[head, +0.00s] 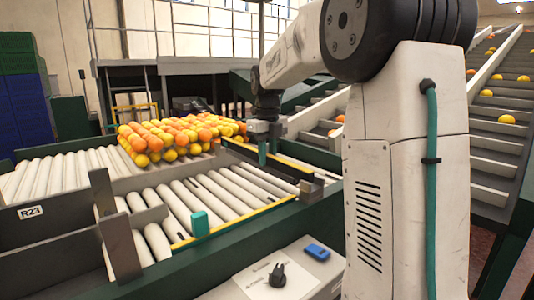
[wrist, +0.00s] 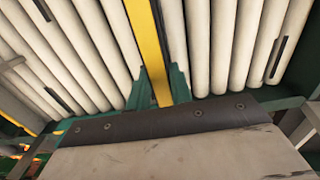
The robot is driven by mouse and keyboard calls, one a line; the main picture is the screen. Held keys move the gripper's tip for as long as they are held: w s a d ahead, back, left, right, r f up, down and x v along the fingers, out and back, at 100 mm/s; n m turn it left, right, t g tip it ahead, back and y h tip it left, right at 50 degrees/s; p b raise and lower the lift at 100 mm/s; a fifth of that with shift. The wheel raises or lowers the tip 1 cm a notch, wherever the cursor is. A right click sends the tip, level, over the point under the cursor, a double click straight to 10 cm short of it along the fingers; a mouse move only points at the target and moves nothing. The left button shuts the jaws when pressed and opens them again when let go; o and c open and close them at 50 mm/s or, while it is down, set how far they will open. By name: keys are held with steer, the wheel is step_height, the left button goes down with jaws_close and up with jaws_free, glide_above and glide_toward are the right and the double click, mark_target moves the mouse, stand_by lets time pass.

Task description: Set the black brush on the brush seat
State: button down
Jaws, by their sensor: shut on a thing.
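My gripper (head: 263,158) hangs over the roller conveyor beside the orange pile, with its teal fingertips pointing down. In the wrist view its teal fingers (wrist: 158,86) stand on either side of a yellow strip. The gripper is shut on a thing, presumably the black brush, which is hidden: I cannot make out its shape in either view. I cannot pick out the brush seat for certain. A teal block (head: 200,223) sits on the near yellow-edged rail.
White rollers (head: 165,200) fill the conveyor. Oranges (head: 172,136) are piled at its far side. A yellow-edged divider (head: 285,162) runs below my gripper. Grey metal posts (head: 120,245) stand at the near left. A console (head: 300,275) bears a black knob (head: 277,275) and a blue object (head: 317,252).

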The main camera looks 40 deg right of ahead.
steer(key=shift+f, duration=0.1)
steer(key=c, duration=1.2)
jaws_free()
steer(key=shift+o, duration=0.2)
